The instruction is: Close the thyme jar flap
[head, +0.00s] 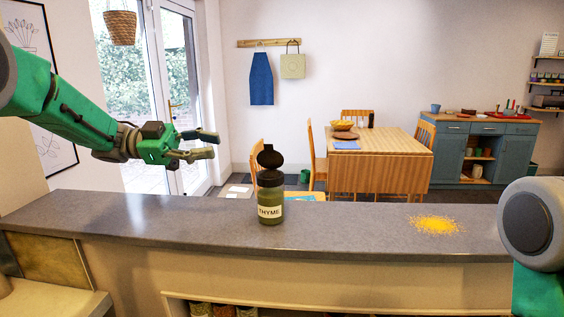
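The thyme jar (270,208) stands upright on the grey counter, near the middle of the view. It is dark green with a pale label reading THYME and a black cap. Its black flap (269,157) is raised, standing up above the cap. My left gripper (214,144) is to the left of the flap and a little higher in the picture, apart from it. Its two fingers are spread with nothing between them. Of my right arm only a grey and green part shows at the right edge; its gripper is out of view.
The grey counter (150,214) runs across the view, and its top is clear left of the jar. A patch of yellow powder (436,224) lies on the counter to the right. A wooden table (380,160) and a blue cabinet (451,155) stand well behind.

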